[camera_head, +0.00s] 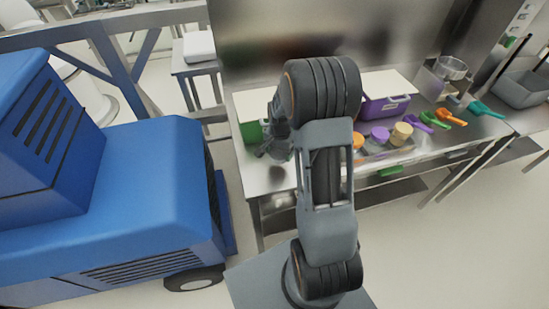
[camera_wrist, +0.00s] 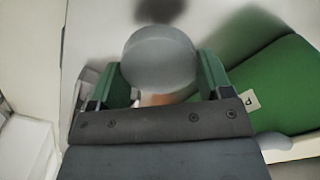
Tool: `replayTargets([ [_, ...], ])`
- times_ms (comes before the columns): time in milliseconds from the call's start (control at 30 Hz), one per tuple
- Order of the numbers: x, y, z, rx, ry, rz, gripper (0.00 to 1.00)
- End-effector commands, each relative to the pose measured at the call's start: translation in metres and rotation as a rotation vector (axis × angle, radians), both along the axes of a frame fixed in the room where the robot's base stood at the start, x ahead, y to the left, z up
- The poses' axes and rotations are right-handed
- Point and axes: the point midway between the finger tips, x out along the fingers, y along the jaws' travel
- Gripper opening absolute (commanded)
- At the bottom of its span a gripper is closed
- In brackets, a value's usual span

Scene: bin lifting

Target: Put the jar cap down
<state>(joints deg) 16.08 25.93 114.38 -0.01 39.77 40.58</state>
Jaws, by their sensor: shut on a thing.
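The jar cap (camera_wrist: 158,58) is a round grey disc in the wrist view, held between the two green fingers of my gripper (camera_wrist: 165,85). A small patch of orange-brown shows just below the cap, too little to identify. In the head view my gripper (camera_head: 272,150) is at the left end of the steel table (camera_head: 262,182), close to the green bin (camera_head: 252,133). The cap cannot be made out there. The green bin fills the right side of the wrist view (camera_wrist: 275,90), beside the cap. A dark shadow lies on the pale surface beyond the cap.
Jars with orange (camera_head: 357,140), purple (camera_head: 380,133) and tan (camera_head: 402,131) tops stand on the table right of my arm. Behind them is a purple bin (camera_head: 385,107). Colored scoops (camera_head: 450,117) lie farther right. A blue machine (camera_head: 120,190) stands at left.

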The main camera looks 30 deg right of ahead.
Motion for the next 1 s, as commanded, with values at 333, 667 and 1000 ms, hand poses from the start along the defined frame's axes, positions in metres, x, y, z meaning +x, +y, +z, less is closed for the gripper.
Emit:
replayTargets([
  [333,0.01,0.017,-0.021,0.0,0.001,0.006,0.5],
  [667,0.01,0.016,-0.051,0.0,-0.001,0.004,0.5],
  [1000,0.01,0.016,-0.055,0.0,-0.001,0.004,0.5],
])
